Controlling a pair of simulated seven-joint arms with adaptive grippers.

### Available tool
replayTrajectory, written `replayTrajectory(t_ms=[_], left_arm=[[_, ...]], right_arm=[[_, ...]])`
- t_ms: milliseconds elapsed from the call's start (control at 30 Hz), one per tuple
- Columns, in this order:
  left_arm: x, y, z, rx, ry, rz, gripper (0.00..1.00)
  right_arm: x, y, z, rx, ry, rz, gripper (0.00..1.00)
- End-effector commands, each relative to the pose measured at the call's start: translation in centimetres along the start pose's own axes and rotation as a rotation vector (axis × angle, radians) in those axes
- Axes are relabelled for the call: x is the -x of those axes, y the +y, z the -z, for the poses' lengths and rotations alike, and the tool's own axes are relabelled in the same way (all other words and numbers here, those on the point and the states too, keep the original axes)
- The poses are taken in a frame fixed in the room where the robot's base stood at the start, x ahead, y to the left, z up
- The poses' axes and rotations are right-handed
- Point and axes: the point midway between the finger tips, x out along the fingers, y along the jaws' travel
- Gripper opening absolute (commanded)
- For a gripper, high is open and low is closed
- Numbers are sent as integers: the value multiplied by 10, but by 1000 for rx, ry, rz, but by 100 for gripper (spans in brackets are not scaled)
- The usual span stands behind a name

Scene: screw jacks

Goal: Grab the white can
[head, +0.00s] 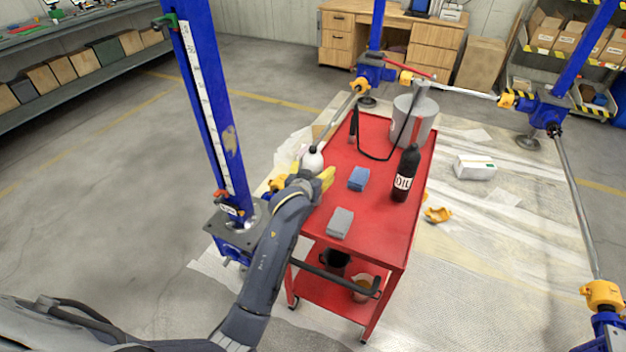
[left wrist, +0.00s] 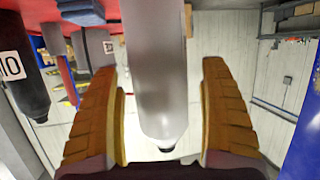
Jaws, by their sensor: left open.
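The white can (head: 312,160) stands on the left edge of the red cart (head: 378,215), its lower part hidden behind my left gripper (head: 313,177). In the left wrist view the can (left wrist: 155,95) appears upside down, with its narrow dark tip toward the palm. There my left gripper (left wrist: 160,68) is open, one yellow padded finger on each side of the can. A gap shows between the can and each finger, wider on the right. My right gripper is in neither view.
A black oil bottle (head: 406,175), a blue block (head: 358,179), a grey block (head: 340,223) and a grey canister (head: 414,120) with a black hose are on the cart. A blue jack post (head: 205,100) rises left of my arm.

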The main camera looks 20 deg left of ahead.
Motion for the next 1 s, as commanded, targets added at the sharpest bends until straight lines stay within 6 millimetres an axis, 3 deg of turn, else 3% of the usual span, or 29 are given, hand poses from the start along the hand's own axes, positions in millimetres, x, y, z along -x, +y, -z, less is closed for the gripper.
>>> replayTrajectory(t_ms=[267, 900, 1000], left_arm=[[-2, 0, 0, 0, 0, 0, 79], [-1, 0, 0, 0, 0, 0, 5], [-1, 0, 1, 1, 2, 0, 5]], right_arm=[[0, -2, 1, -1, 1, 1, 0], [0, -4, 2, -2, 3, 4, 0], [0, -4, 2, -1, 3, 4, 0]])
